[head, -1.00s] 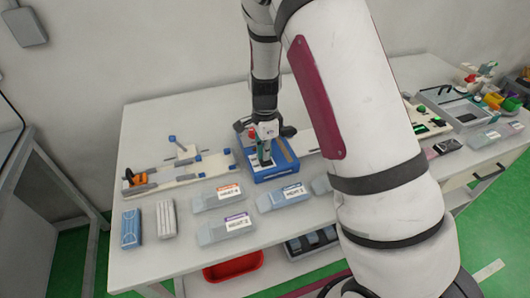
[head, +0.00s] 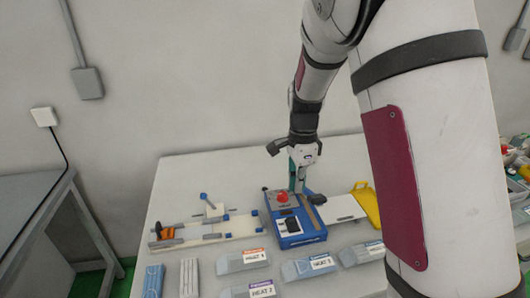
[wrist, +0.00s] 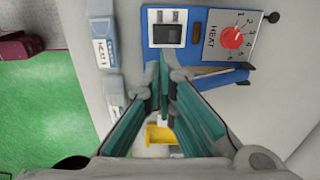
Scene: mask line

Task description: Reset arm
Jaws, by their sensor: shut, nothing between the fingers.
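My gripper (head: 297,190) is shut and empty, with teal fingers pointing down. In the head view it appears just behind or above the blue heat device (head: 301,240), which has a red knob (head: 282,197) on its top. In the wrist view the fingertips (wrist: 164,66) meet beside the device's lower edge, and the red knob (wrist: 232,38) with its numbered HEAT dial shows in full. I cannot tell the exact height of the fingertips over the device.
Several labelled clear boxes (head: 242,261) lie along the table front. A fixture with an orange clamp (head: 168,233) stands left of the device. A white board (head: 340,208) and a yellow part (head: 368,206) lie to its right. Bare table (head: 180,175) shows at the back left.

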